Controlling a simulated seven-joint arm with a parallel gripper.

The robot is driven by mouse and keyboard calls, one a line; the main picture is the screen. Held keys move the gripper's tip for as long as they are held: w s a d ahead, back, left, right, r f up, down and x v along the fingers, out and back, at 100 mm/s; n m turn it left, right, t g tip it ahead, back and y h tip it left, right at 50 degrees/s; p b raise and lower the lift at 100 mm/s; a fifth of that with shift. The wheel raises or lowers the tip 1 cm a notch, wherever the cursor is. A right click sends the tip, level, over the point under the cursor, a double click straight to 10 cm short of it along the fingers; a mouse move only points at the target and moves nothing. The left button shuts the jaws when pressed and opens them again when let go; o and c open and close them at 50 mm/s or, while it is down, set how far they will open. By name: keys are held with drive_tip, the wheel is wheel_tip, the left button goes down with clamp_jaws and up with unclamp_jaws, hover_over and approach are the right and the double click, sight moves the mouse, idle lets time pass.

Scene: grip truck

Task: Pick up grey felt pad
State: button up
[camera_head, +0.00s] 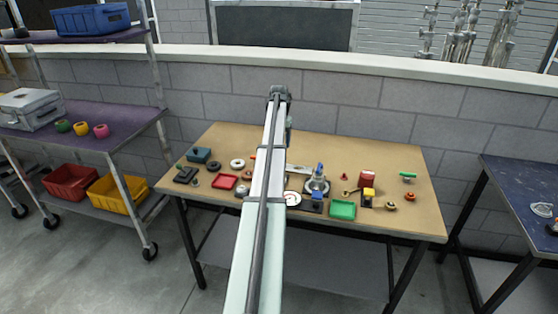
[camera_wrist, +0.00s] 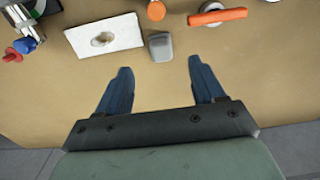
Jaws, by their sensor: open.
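The grey felt pad (camera_wrist: 160,46) appears in the wrist view as a small grey, rounded piece on the tan tabletop, beside the right edge of a pale plate. My gripper (camera_wrist: 159,64) is open and empty, its two blue fingers apart. The pad shows just beyond the fingertips, roughly centred in the gap between them. The height of the fingers above the table is hard to tell. In the head view my arm reaches over the table and hides the pad and the fingers.
The pale plate (camera_wrist: 128,34) with a lump lies left of the pad. An orange ring (camera_wrist: 156,10) and an orange-handled piece (camera_wrist: 217,15) lie beyond and right. A metal device with a blue knob (camera_head: 320,168) stands on the table (camera_head: 345,145). The tabletop around the fingers is bare.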

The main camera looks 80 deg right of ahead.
drive_tip(key=shift+d+f, duration=0.1)
drive_tip(key=shift+f, duration=3.75)
drive_tip(key=c, duration=1.1)
wheel_tip(320, 180, up, 10)
drive_tip(key=shift+r, duration=0.1)
